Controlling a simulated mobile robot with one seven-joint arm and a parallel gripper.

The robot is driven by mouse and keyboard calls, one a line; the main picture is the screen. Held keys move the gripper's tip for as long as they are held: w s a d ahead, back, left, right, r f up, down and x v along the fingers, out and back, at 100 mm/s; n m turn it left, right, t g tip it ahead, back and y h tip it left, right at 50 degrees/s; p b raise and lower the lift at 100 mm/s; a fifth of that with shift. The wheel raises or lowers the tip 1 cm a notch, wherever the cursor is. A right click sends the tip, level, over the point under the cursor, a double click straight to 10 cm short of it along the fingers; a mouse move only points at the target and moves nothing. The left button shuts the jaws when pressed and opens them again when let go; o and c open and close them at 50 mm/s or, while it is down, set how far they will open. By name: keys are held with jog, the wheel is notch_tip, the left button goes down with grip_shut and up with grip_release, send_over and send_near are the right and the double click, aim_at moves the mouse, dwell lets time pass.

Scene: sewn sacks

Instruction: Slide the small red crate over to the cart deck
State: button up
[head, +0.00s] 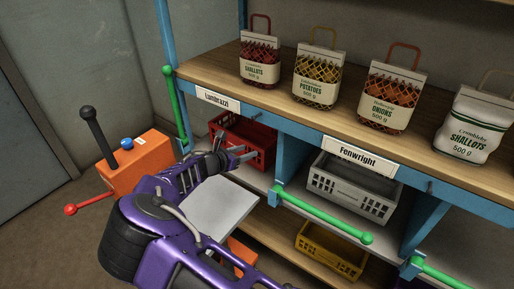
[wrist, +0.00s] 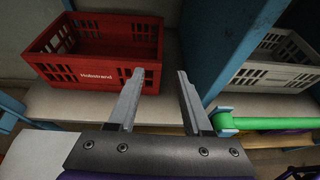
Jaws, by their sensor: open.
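The small red crate (head: 262,134) stands upright in the left bay of the middle shelf, under the "Lumbrazzi" label. In the wrist view, the crate (wrist: 95,75) looks empty, with "Hobstrand" on its front wall. My gripper (head: 236,154) is open and empty at the crate's front. In the wrist view, my gripper (wrist: 160,72) has its left finger overlapping the crate's right front corner and its right finger right of the crate. I cannot tell whether they touch. The pale cart deck (head: 222,208) lies before this bay; its edge shows lower left in the wrist view (wrist: 45,152).
An orange cart box (head: 143,160) carries a black lever and red-knobbed handle. A green bar (head: 175,105) stands upright left of the bay; another (head: 322,215) crosses the "Fenwright" bay before a grey crate (head: 355,188). A yellow crate (head: 330,248) sits below. Sacks line the top shelf.

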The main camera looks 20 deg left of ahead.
aim_at(271, 143)
jog(key=shift+w+d+f, duration=0.1)
jog(key=shift+f, duration=0.1)
jog(key=b+x, duration=0.2)
jog(key=x, duration=1.5)
jog(key=shift+b, duration=0.3)
grip_shut()
dwell(0.9)
